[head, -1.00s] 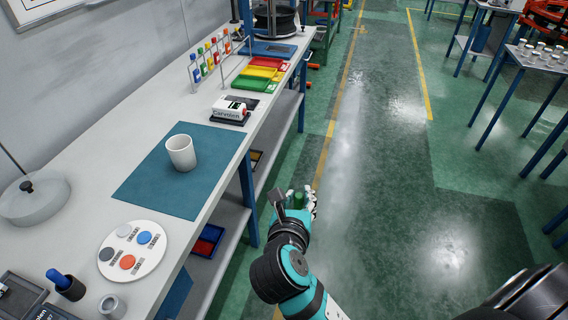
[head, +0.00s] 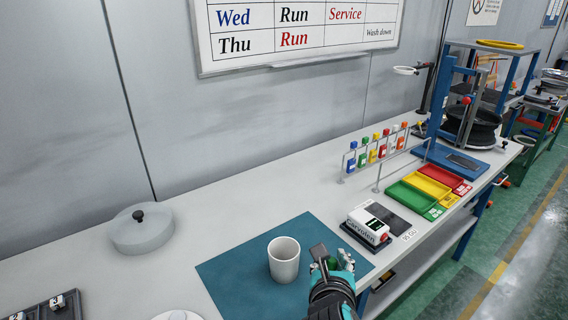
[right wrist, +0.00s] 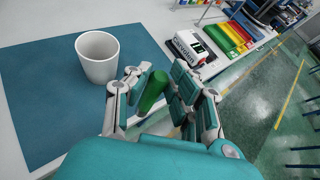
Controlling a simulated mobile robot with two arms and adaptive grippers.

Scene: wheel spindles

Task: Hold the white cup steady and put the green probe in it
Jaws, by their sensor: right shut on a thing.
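The white cup (head: 284,260) stands upright and empty-looking on the blue mat (head: 225,275). In the right wrist view the cup (right wrist: 98,58) is left of my right gripper, a short way off. My right gripper (right wrist: 158,96) is shut on the green probe (right wrist: 152,90), a green cylinder that shows tilted between the fingers. In the head view the right gripper (head: 333,262) is just right of the cup, apart from it, over the mat's right part. The probe's lower end is hidden there. My left gripper is not in view, and nothing holds the cup.
A white labelled device (head: 368,228) sits behind and right of the mat. Beyond it are green, yellow and red trays (head: 411,201) and a rack of coloured bottles (head: 372,152). A round grey lidded thing (head: 142,230) stands at the left. The bench between is clear.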

